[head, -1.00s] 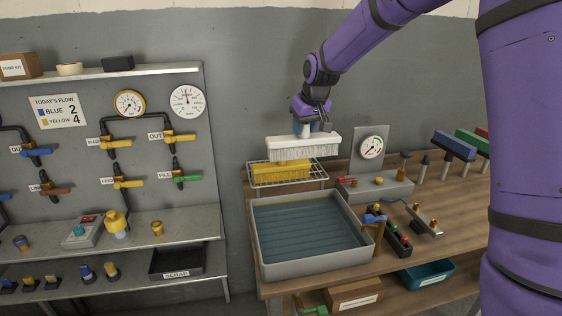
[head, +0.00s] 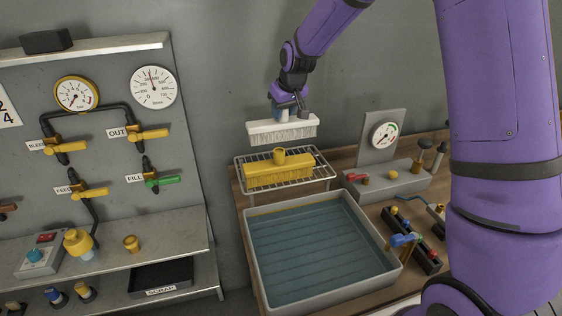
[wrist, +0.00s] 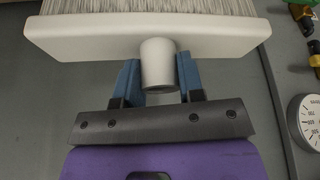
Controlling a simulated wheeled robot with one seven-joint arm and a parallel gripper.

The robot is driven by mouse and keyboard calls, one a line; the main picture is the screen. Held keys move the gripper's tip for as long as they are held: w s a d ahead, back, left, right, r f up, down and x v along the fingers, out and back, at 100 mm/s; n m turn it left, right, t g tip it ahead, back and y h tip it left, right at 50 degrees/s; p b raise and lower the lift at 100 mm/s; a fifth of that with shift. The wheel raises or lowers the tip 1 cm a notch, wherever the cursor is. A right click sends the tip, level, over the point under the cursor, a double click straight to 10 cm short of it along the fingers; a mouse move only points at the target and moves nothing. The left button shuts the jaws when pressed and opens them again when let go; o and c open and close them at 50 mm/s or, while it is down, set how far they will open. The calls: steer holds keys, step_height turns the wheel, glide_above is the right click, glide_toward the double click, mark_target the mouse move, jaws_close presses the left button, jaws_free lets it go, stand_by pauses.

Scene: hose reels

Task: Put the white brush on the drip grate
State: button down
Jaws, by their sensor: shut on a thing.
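The white brush (head: 283,131) is held in the air above and behind the yellow brush, bristles down, in the head view. My gripper (head: 288,112) is shut on its socket; the wrist view shows the blue fingers on both sides of the white socket (wrist: 158,66). The drip grate appears to be the wire rack (head: 318,170) at the back of the bench, behind the grey basin. A yellow brush (head: 278,172) lies on this rack, its socket pointing up. The white brush looks clear of the rack.
The grey basin (head: 385,262) of water stands in front of the rack. A gauge unit (head: 385,184) stands to the right, with a valve manifold (head: 425,256) in front of it. A valve panel (head: 110,165) with shelves is at the left.

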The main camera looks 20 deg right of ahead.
mark_target(283, 140)
step_height(283, 140, down, 10)
steer(key=shift+f, duration=0.15)
stand_by(0.4)
steer(key=shift+f, duration=0.1)
steer(key=c, duration=0.7)
jaws_free()
steer(key=shift+c, duration=0.2)
